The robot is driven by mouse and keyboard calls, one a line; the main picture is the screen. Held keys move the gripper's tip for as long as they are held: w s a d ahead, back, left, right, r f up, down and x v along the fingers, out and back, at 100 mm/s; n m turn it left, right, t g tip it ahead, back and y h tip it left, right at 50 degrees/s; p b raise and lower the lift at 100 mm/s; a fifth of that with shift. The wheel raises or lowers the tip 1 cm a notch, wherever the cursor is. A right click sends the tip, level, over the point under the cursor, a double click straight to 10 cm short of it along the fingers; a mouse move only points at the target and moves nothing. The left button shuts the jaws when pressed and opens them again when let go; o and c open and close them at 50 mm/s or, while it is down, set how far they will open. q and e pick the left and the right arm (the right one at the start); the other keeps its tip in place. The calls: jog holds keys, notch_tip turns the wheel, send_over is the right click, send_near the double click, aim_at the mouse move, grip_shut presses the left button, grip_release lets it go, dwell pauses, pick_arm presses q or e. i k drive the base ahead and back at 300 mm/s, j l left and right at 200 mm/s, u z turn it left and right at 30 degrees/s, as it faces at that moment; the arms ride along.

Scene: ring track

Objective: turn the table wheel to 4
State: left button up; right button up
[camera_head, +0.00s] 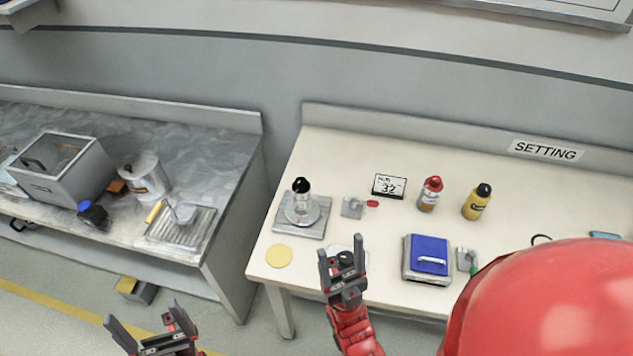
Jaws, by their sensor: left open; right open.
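I cannot make out a wheel marked with numbers for certain. My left gripper (142,314) is open and empty low at the left, over the floor.
A red-capped bottle (430,195), a yellow bottle (477,203) and a blue-topped device (429,255) stand to the right. A metal bench (215,150) is at the left, across a gap.

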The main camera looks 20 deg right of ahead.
aim_at(346, 258)
jog(key=z, duration=0.9)
